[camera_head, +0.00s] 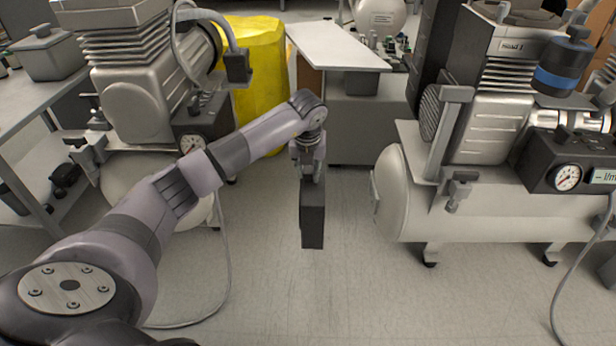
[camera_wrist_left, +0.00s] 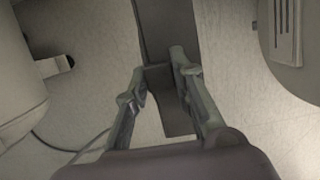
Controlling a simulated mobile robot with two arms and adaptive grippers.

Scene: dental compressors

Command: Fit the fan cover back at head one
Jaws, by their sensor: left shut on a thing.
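My left gripper (camera_head: 312,160) hangs pointing down in the middle of the head view, over the open floor between two compressors. It is shut on a dark grey, flat, box-like piece, probably the fan cover (camera_head: 313,217), which hangs upright below it. In the left wrist view the fingers (camera_wrist_left: 157,75) are on either side of this dark piece (camera_wrist_left: 167,28). The right compressor's head (camera_head: 487,128) bears a small label that seems to read head 1. A dark ribbed round part (camera_head: 429,113) shows at its left end, behind a grey upright bracket (camera_head: 449,130). My right gripper is out of view.
Another compressor (camera_head: 135,100) stands left, behind my arm. A grey cabinet (camera_head: 368,130) and yellow bin (camera_head: 262,75) stand behind. A hose (camera_head: 222,270) lies on the floor.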

